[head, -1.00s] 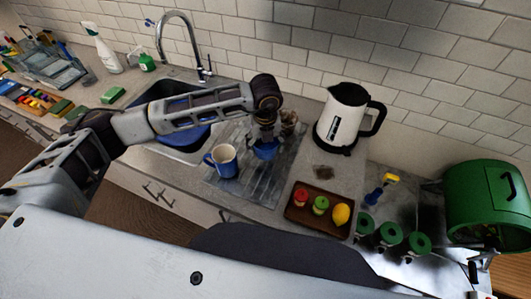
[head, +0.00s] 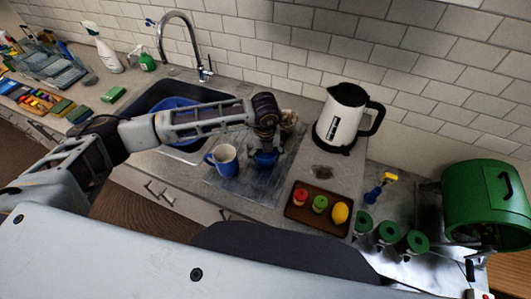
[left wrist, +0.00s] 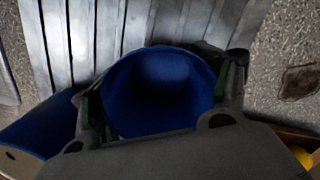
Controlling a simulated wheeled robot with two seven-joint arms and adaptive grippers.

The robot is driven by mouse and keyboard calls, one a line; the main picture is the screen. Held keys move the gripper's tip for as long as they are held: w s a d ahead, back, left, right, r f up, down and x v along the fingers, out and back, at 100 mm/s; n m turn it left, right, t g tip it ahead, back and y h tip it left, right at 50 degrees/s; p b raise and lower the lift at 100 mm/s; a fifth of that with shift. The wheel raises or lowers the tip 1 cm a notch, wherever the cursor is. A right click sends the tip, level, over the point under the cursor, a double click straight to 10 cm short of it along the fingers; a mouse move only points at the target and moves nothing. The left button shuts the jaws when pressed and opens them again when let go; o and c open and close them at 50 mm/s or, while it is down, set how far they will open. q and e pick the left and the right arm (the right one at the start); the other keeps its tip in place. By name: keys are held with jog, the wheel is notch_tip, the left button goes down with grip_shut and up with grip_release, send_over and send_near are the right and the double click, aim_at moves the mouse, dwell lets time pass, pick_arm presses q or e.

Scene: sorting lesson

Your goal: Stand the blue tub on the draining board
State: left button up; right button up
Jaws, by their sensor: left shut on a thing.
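The blue tub (head: 266,159) is at the draining board (head: 283,178), under my left gripper (head: 265,150). In the left wrist view the tub (left wrist: 160,90) shows its open mouth, between the two fingers of my left gripper (left wrist: 162,95), which is shut on it. The ribbed metal draining board (left wrist: 95,40) lies beneath. Whether the tub's base touches the board is hidden. A blue and white mug (head: 224,161) stands on the board just left of the tub. My right gripper is not in view.
A sink (head: 185,98) holding a blue bowl (head: 176,105) lies left of the board. A kettle (head: 343,118) stands to the right. A brownish item is partly hidden behind my gripper.

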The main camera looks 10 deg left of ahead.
pick_arm(q)
jog(key=shift+f, duration=0.2)
jog(key=o, duration=0.9)
jog(key=shift+r, duration=0.25)
notch_tip(320, 180, up, 12)
jog(key=b, duration=0.2)
jog(key=shift+s+b, duration=0.3)
jog(key=shift+s, duration=0.15)
jog(key=shift+d, duration=0.1)
